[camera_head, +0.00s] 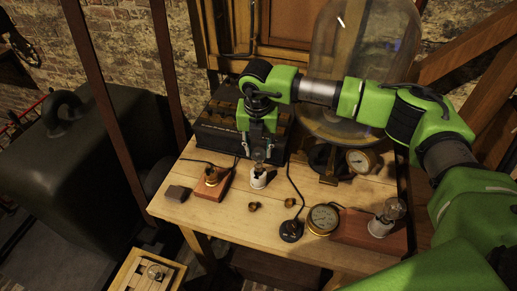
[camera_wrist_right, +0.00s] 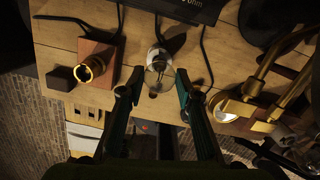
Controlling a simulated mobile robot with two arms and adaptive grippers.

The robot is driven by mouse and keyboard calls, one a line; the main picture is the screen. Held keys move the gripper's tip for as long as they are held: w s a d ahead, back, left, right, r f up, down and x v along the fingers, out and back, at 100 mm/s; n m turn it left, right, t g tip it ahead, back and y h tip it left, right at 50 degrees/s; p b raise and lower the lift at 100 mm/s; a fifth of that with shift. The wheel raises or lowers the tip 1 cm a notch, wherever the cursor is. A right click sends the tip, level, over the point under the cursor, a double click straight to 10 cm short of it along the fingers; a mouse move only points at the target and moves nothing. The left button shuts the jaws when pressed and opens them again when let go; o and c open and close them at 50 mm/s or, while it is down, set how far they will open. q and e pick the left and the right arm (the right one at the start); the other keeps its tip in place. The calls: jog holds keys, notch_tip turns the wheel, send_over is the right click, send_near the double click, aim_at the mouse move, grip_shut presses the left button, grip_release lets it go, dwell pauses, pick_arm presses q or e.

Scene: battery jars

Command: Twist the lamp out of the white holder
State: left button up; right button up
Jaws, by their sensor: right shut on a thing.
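A clear glass lamp (camera_head: 259,166) stands upright at the white holder (camera_head: 258,181) near the middle of the table. My right gripper (camera_head: 258,153) points down over it, with a finger on either side of the glass. In the right wrist view the lamp (camera_wrist_right: 158,60) shows between the two fingertips of my right gripper (camera_wrist_right: 159,78), which is shut on it. The holder is mostly hidden under the lamp there. I cannot tell how far the lamp is screwed in. My left gripper is not in view.
A wooden block with a brass socket (camera_head: 212,177) stands left of the holder. A second lamp (camera_head: 394,209) stands on a wooden base at right, beside a round gauge (camera_head: 323,218). A dark box (camera_head: 215,126) and a glass bell jar (camera_head: 350,65) stand behind.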

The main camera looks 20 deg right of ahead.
jog(key=shift+r+p, duration=0.85)
jog(key=shift+r, duration=1.25)
